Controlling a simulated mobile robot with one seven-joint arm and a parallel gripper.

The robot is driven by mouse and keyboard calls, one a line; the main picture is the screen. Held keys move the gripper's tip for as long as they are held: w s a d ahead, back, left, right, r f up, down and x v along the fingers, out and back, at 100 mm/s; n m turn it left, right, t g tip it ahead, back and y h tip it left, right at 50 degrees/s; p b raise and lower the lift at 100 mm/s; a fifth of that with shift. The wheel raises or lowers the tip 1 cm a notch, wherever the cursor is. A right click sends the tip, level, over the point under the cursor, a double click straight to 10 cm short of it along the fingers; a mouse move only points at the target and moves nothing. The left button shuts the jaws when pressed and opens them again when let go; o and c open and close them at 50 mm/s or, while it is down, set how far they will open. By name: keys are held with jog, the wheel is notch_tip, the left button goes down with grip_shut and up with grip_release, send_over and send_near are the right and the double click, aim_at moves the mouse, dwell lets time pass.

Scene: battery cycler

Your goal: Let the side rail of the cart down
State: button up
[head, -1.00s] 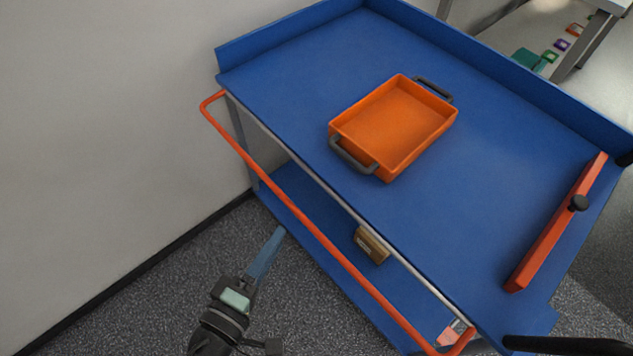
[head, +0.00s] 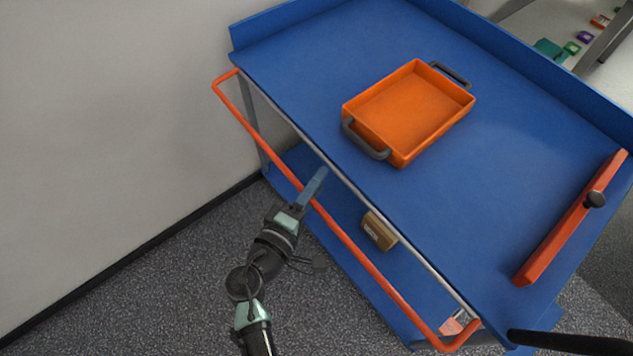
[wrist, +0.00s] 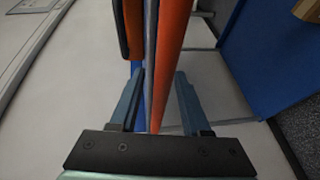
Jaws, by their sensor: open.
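The blue cart (head: 480,170) has an orange-red tubular side rail (head: 375,272) along its near left side, standing out from the deck edge. Both bent ends of the rail meet the cart near its corners. My gripper (head: 314,187) is at the rail, left of the middle of its length. In the wrist view, the rail (wrist: 172,50) runs between the two open fingers of my gripper (wrist: 160,95). The fingers are not closed on it, and I cannot tell whether either one touches it.
An orange tray (head: 408,110) with dark handles sits on the cart's top. A brown box (head: 379,231) is on the lower shelf. A wall (head: 100,120) stands left; floor nearby is clear.

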jog(key=shift+w+d, duration=0.1)
grip_shut()
dwell(1.4)
